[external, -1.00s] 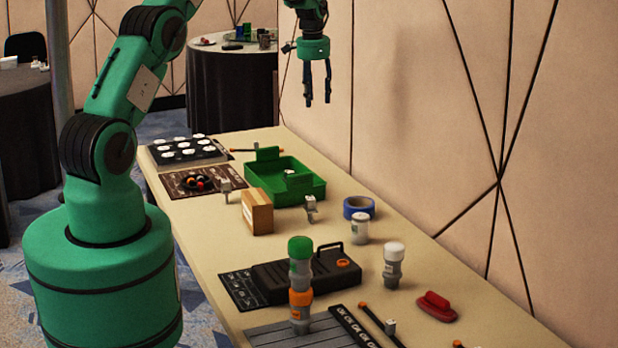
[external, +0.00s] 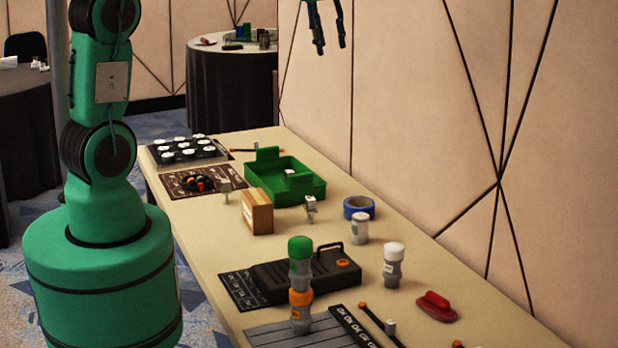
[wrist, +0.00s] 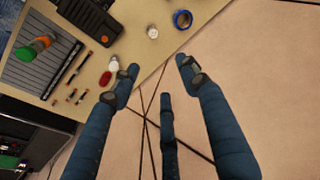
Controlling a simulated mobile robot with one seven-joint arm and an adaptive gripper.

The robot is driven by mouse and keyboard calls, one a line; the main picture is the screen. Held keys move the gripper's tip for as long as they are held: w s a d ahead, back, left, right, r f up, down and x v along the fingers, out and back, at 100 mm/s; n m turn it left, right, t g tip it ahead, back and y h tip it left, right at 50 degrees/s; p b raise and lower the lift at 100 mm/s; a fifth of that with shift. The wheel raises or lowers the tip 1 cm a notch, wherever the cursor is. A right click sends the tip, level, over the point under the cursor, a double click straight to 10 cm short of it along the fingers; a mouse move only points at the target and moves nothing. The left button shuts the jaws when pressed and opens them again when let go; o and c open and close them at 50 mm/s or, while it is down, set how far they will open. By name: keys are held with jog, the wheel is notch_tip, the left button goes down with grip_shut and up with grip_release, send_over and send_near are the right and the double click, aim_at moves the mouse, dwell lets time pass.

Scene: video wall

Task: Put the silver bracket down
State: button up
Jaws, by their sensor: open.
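Several small silver pieces show in the external view, and I cannot tell which is the task's bracket. One silver piece (external: 310,206) stands on the table right of a cardboard-coloured box. Another silver piece (external: 225,187) stands near the dark mat, and a small pale piece (external: 290,172) is in the green bin (external: 313,194). My gripper (external: 331,47) is high above the table's far part, at the top edge of the picture. Its fingers are open and empty; they also show spread in the wrist view (wrist: 157,68), with nothing between them.
On the table (external: 205,262) stand a box (external: 257,212), blue tape (external: 359,207), a white-lidded jar (external: 360,228), a grey bottle (external: 393,268), a stacked green-and-orange-capped pair (external: 300,270), a black case (external: 280,278) and a red handle (external: 434,306). The wall (external: 440,90) borders the right side.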

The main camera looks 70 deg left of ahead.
jog(key=s+d+r, duration=0.4)
jog(key=s+d, duration=0.3)
jog(key=d, duration=0.1)
jog(key=s+d+t, duration=0.1)
jog(key=s+d, duration=0.4)
jog(key=s, duration=0.3)
jog(key=s+d+f+t, duration=0.1)
jog(key=s+d, duration=0.5)
jog(key=s, duration=0.3)
jog(key=s+d+f+t+h, duration=0.1)
jog(key=s+d, duration=0.4)
jog(key=s, duration=0.3)
jog(key=shift+s+d+f, duration=0.2)
jog(key=shift+d+f, duration=0.05)
jog(key=shift+f, duration=0.15)
notch_tip(320, 180, down, 5)
jog(key=b, duration=0.5)
jog(key=shift+f, duration=0.1)
